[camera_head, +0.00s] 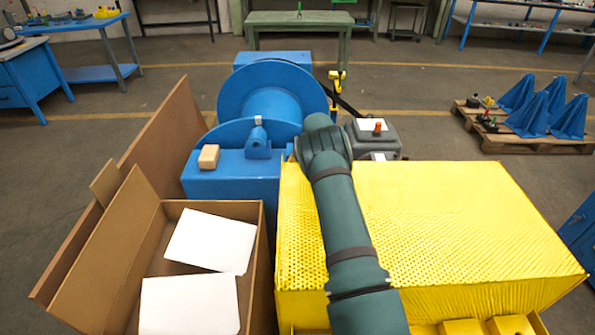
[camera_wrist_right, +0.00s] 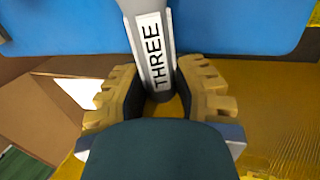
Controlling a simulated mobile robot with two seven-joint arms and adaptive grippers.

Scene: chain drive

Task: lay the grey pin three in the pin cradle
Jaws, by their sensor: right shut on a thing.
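The grey pin three (camera_wrist_right: 152,50) is a grey rod with a white label reading THREE, seen in the right wrist view. My right gripper (camera_wrist_right: 160,92) is shut on its lower end, with one yellow-tan finger pad on either side. The pin's far end runs out of the top of that view, over a blue surface. In the head view my right arm reaches forward over the yellow cover, and its own links hide the gripper and pin. I cannot make out the pin cradle for certain. My left gripper is not in view.
A blue machine with a large drum (camera_head: 268,92) stands ahead; a small blue bracket (camera_head: 258,146) and a tan block (camera_head: 208,157) sit on it. A yellow perforated cover (camera_head: 450,215) lies right, an open cardboard box (camera_head: 262,270) with white sheets left. A grey box (camera_head: 372,141) stands beyond the arm.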

